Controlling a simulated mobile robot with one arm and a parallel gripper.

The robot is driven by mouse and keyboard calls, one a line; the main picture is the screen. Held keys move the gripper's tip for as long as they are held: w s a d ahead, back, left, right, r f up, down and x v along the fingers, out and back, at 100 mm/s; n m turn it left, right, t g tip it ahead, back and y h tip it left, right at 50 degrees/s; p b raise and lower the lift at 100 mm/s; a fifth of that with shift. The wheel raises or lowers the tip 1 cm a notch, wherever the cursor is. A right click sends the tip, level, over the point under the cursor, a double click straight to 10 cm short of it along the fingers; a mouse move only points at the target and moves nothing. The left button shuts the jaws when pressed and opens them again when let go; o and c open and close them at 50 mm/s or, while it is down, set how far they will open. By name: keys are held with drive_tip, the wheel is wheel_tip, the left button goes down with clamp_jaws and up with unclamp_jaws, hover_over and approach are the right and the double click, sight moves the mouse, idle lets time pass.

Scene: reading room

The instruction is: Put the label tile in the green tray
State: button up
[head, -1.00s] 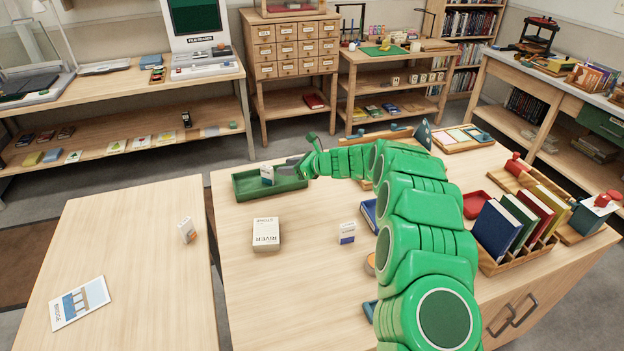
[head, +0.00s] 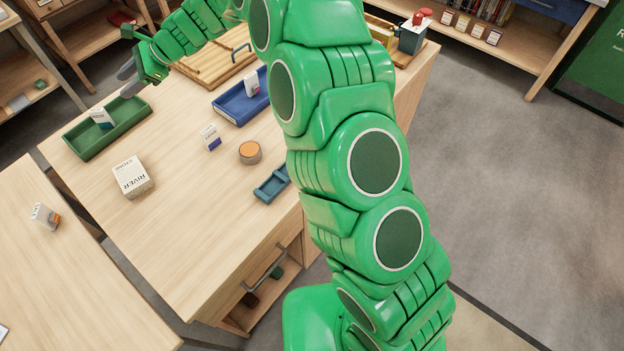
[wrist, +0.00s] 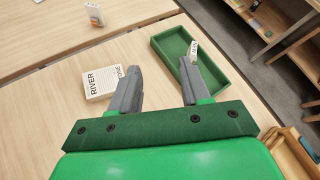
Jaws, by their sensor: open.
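The green tray (head: 118,138) stands at the far left corner of the wooden table; it also shows in the wrist view (wrist: 228,82). The tile also shows in the wrist view (wrist: 193,50), just beyond my right-hand finger. My gripper (head: 130,78) is open and empty, above and beyond the tray's far side and apart from the tile in the head view. The wrist view shows my gripper's two fingers (wrist: 158,68) spread wide with nothing between them.
A white RIVER STONE box (head: 132,177), another small tile (head: 211,137), a round orange-topped tin (head: 250,152) and a blue tray (head: 243,104) holding a tile share the table. A tile with orange (head: 45,216) stands on the left table.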

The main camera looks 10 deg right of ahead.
drive_tip(key=s+d+r+n+h, duration=0.2)
drive_tip(key=s+d+r+n, duration=0.45)
drive_tip(key=d, duration=0.65)
drive_tip(key=s+d+n+h, duration=0.6)
drive_tip(key=s+d+h, duration=0.4)
drive_tip(key=s+d, duration=2.5)
drive_tip(key=d, duration=0.4)
drive_tip(key=shift+r, duration=0.15)
